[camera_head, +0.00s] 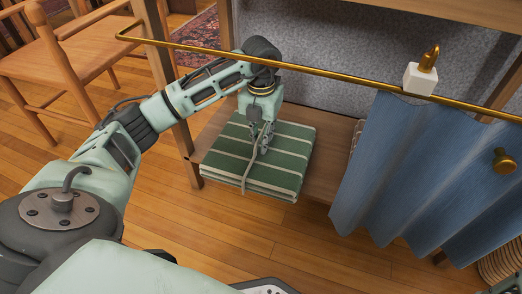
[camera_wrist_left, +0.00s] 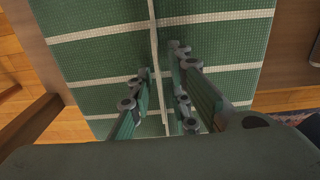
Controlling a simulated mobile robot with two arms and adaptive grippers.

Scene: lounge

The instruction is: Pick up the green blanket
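The green blanket (camera_head: 287,153) is folded into a flat stack with pale stripes and lies on a low wooden shelf. A thin pale strap (camera_wrist_left: 154,35) runs across its top. My left gripper (camera_head: 266,148) points down at the top of the blanket, near its middle. In the left wrist view the fingers of my left gripper (camera_wrist_left: 160,62) stand apart, on either side of the strap, over the blanket (camera_wrist_left: 100,65). I cannot tell whether the fingertips touch the cloth. My right gripper is not in view.
A brass rail (camera_head: 310,70) crosses above the shelf (camera_head: 320,178). A blue curtain (camera_head: 395,175) hangs from it at the right. A white block with a brass tip (camera_head: 421,78) stands at the rail. A wooden chair (camera_head: 75,62) stands at the back left. The wooden floor in front is clear.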

